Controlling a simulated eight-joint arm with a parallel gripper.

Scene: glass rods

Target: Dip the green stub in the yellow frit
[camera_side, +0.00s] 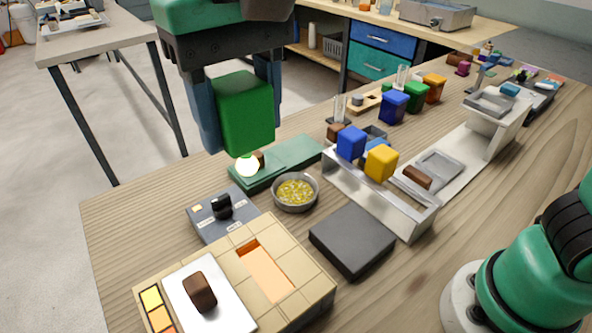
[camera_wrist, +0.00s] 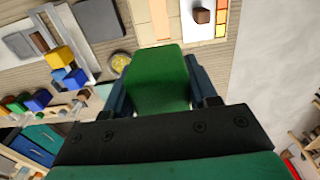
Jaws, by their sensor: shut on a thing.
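The stub also fills the middle of the wrist view (camera_wrist: 158,78). The yellow frit (camera_side: 295,191) lies in a small round grey dish (camera_side: 277,203), to the right of and below the stub in the side view. In the wrist view the frit (camera_wrist: 120,62) shows beside my left finger.
A green base (camera_side: 290,157) lies behind the dish. A dark grey slab (camera_side: 352,240) and a metal rack (camera_side: 405,218) with blue (camera_side: 351,142) and yellow (camera_side: 382,162) blocks stand to the right. A tan tiled block (camera_side: 300,268) and a small control box (camera_side: 210,228) are in front.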

